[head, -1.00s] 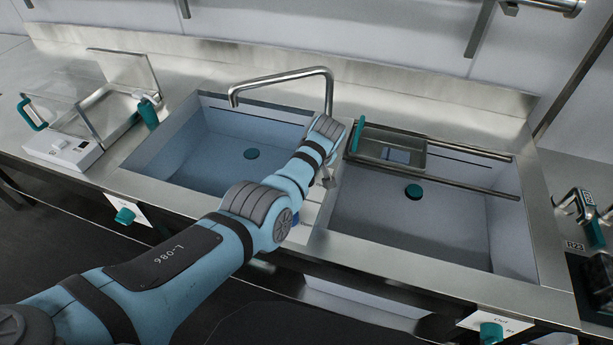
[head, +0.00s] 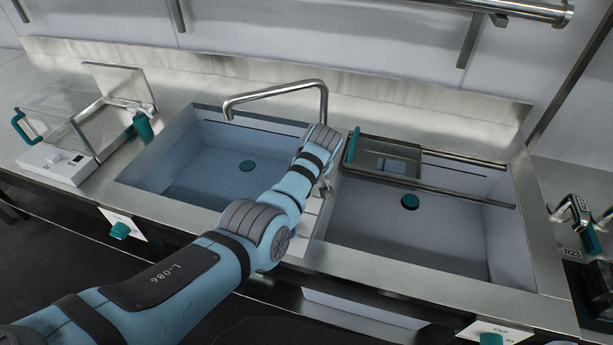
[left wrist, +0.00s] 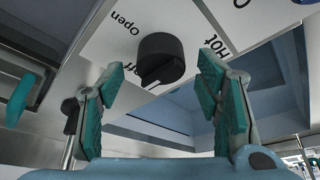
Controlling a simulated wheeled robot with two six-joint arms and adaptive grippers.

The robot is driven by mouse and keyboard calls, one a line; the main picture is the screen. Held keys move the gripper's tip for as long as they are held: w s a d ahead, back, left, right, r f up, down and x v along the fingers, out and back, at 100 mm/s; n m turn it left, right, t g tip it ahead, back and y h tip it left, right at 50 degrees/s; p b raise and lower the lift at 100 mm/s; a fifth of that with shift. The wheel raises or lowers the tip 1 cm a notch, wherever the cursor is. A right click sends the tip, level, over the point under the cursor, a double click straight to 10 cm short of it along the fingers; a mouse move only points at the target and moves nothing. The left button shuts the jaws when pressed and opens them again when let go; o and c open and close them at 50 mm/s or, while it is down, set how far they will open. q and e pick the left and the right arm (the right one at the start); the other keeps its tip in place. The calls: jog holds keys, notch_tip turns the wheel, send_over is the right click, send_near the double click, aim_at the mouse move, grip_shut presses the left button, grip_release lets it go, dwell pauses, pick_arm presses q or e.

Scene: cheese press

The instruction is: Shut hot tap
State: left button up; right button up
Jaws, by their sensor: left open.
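The hot tap's knob (left wrist: 160,58) is round and black in the left wrist view. It sits on a pale panel between the words Open, Off and Hot, with the Off label partly covered. A small light mark shows at its lower edge. My left gripper (left wrist: 157,82) is open, with one teal-padded finger to each side of the knob and gaps on both sides. In the head view my left arm (head: 235,235) reaches to the divider between the basins; its wrist hides the knob. The steel spout (head: 275,92) hangs over the left basin. My right gripper is not in view.
The left basin (head: 215,160) and right basin (head: 420,230) look empty apart from teal plugs. A steel tray (head: 385,165) rests on rails over the right basin. A clear-lidded machine (head: 60,165) stands at the left.

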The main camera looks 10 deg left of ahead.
pick_arm(q)
jog(key=v, duration=1.1)
